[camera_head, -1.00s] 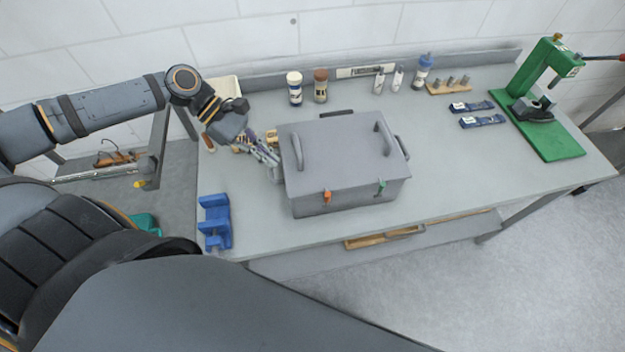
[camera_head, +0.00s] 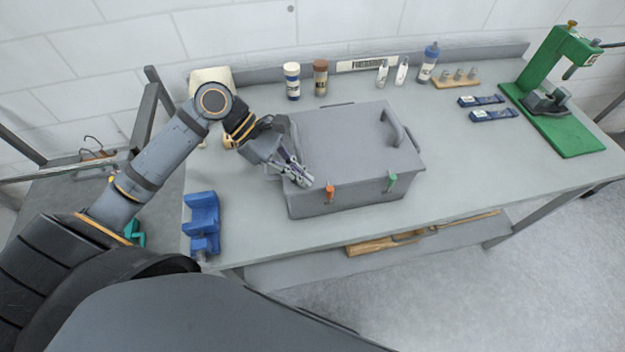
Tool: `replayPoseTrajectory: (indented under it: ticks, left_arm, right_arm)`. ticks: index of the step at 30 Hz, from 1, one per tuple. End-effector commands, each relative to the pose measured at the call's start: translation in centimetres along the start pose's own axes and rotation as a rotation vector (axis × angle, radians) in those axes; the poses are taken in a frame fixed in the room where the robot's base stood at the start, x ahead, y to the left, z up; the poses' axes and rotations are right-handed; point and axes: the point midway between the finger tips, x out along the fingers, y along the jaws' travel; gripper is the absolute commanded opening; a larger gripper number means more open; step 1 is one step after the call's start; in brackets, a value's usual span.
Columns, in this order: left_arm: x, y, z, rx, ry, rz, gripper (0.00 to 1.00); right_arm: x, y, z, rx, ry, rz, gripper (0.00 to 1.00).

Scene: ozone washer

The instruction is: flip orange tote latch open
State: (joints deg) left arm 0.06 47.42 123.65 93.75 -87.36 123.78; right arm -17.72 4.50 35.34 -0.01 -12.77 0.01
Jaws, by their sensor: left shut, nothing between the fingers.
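A grey lidded tote (camera_head: 350,150) stands on the workbench. An orange latch (camera_head: 330,192) is on its front face, left of a green latch (camera_head: 391,182). The lid is down. My left gripper (camera_head: 305,182) reaches in from the left, shut and empty, with its fingertips over the lid's front left part, a little left of and above the orange latch. I cannot tell whether the fingers touch the lid. The arm hides the lid's left handle; the right handle (camera_head: 397,128) shows. My right gripper is not in view.
A blue vise-like block (camera_head: 203,222) stands on the bench (camera_head: 455,165) left of the tote. Bottles (camera_head: 292,80), a wooden rack (camera_head: 455,80) and a green press (camera_head: 560,90) stand along the back and right.

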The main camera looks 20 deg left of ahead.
Motion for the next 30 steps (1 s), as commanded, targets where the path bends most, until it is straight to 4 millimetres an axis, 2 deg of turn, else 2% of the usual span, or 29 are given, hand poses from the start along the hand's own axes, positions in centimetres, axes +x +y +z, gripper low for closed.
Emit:
replayPoseTrajectory:
  ticks: [3, 11, 23, 30]
  left_arm:
    - [0.9, 0.1, 1.2, 0.001, -0.007, 0.002, 0.00]
    - [1.9, 0.0, 1.9, 0.000, 0.000, 0.001, 0.00]
    - [2.0, 0.0, 2.0, 0.000, 0.002, 0.002, 0.00]
    - [1.8, 0.0, 2.1, 0.029, 0.028, 0.028, 0.00]
  right_arm:
    - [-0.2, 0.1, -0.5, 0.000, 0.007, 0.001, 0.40]
    - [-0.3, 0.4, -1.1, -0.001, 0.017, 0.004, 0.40]
    - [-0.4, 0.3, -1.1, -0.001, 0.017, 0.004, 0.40]
    - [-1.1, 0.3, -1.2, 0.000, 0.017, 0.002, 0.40]
